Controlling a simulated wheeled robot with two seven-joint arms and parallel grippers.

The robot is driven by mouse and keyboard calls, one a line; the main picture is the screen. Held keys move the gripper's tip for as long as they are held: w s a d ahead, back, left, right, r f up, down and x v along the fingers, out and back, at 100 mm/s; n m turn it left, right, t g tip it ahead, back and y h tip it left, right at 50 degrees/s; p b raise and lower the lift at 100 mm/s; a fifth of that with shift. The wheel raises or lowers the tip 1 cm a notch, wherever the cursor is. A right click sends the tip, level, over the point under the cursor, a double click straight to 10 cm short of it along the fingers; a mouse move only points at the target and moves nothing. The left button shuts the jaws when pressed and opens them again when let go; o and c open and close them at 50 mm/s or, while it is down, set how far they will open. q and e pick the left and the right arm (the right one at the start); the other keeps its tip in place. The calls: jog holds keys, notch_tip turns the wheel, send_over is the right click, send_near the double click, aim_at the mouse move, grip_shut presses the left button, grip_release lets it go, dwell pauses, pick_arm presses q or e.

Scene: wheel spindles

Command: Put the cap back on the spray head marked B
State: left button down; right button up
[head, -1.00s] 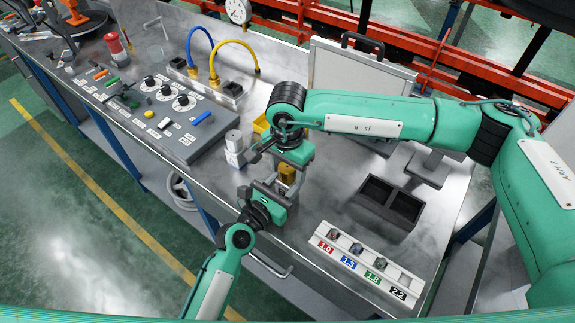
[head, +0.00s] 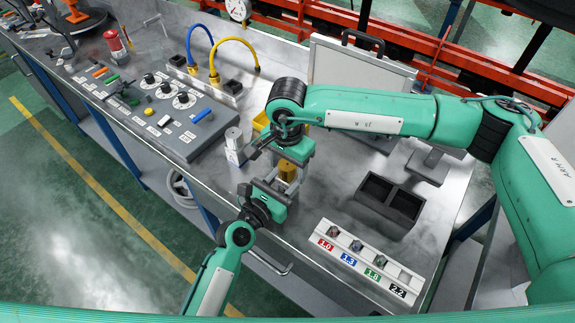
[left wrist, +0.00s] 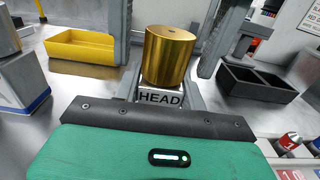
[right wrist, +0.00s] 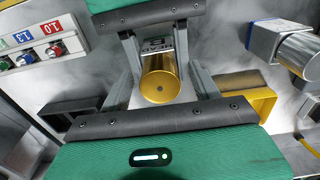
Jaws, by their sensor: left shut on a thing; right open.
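A brass cap (head: 288,170) sits on a white block lettered HEAD (left wrist: 160,98), upright in the left wrist view (left wrist: 168,55). My left gripper (left wrist: 162,88) is shut on this block below the cap. My right gripper (right wrist: 162,75) is open, its fingers on either side of the cap with gaps visible in the right wrist view. A second block with a blue label (head: 234,152) and a silver cylinder on top (head: 233,136) stands left of the grippers. It also shows in the right wrist view (right wrist: 262,42).
A yellow tray (left wrist: 85,47) lies behind the grippers. A dark two-compartment box (head: 390,200) and a rack of numbered nozzles (head: 365,262) are to the right. A control panel (head: 165,110) is at the left. The bench between the box and the rack is clear.

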notch_tip(320, 180, up, 12)
jog(key=shift+f, duration=0.15)
dwell(0.3)
pick_arm(q)
jog(key=c, duration=0.7)
grip_release()
pick_arm(e)
notch_tip(320, 180, down, 2)
jog(key=shift+f+b, duration=0.2)
jog(key=shift+b, duration=0.95)
pick_arm(q)
jog(key=v, duration=1.4)
